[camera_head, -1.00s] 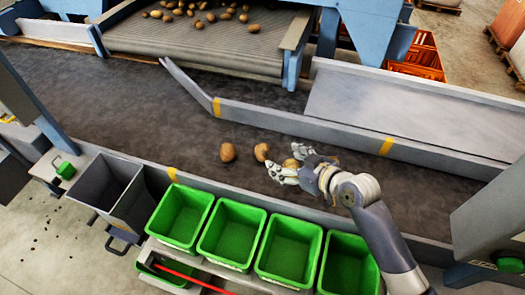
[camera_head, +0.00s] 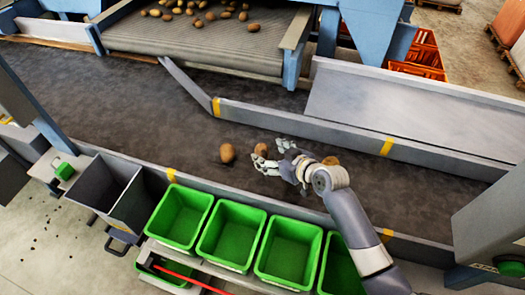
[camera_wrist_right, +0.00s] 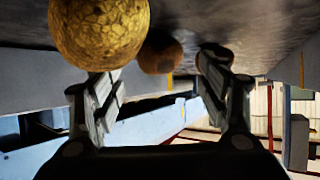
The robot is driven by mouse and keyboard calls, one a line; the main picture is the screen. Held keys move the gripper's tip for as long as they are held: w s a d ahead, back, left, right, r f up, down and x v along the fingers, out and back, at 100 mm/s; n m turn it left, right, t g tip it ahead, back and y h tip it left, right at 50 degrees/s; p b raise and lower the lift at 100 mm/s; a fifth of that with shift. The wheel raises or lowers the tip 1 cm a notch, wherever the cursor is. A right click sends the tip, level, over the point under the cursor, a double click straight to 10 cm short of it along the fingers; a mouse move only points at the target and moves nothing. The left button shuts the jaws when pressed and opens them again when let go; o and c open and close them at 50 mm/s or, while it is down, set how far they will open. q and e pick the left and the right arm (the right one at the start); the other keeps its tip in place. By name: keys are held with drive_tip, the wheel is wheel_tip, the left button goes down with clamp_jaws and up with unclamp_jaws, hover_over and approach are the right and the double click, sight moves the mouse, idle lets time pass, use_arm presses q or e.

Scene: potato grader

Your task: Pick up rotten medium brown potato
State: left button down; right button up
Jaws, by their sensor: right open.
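Two brown potatoes lie on the dark belt in the head view: a left one (camera_head: 227,153) and a middle one (camera_head: 261,150). A third, yellowish-brown potato (camera_head: 330,160) lies right of them, behind my right wrist. My right gripper (camera_head: 270,156) is open, its fingers beside the middle potato and partly covering it. In the right wrist view, a large yellow, netted potato (camera_wrist_right: 98,30) is close by the left finger. A brown potato (camera_wrist_right: 160,52) shows farther off, between the open fingers. I cannot tell which potato is rotten. My left gripper is not in view.
Several green bins (camera_head: 232,232) stand along the belt's near side, with a grey bin (camera_head: 105,190) at their left. Metal side rails (camera_head: 300,125) edge the belt (camera_head: 150,110). More potatoes lie on the roller conveyor (camera_head: 200,40) at the back. The belt's left is clear.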

sight(266, 152)
drive_tip(key=shift+x, duration=1.65)
drive_tip(key=c, duration=1.1)
drive_tip(key=shift+c, duration=0.2)
